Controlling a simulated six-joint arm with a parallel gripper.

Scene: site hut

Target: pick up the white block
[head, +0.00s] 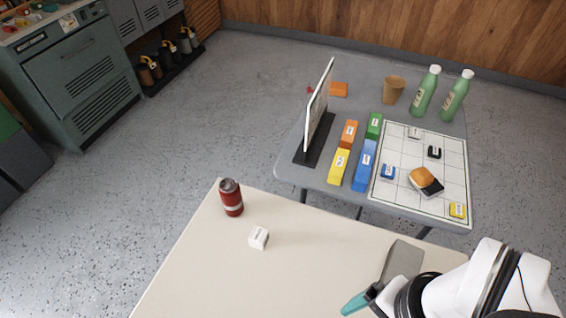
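A small white block (259,238) with a dark-marked label sits alone on the cream table (200,275) in the head view. My gripper (368,285) is at the lower right, to the right of the block and apart from it. One teal-tipped finger and a grey plate-like part show. The rest is cut off or hidden by my white arm, so I cannot tell how far the fingers are apart. Another small white labelled block (414,132) lies on the gridded board on the grey table behind.
A dark red can (231,198) stands behind and left of the block. The grey table holds the gridded board (450,165), coloured blocks (365,165), an upright panel (320,100), green bottles (425,92) and a brown cup (393,90). The cream table between block and gripper is clear.

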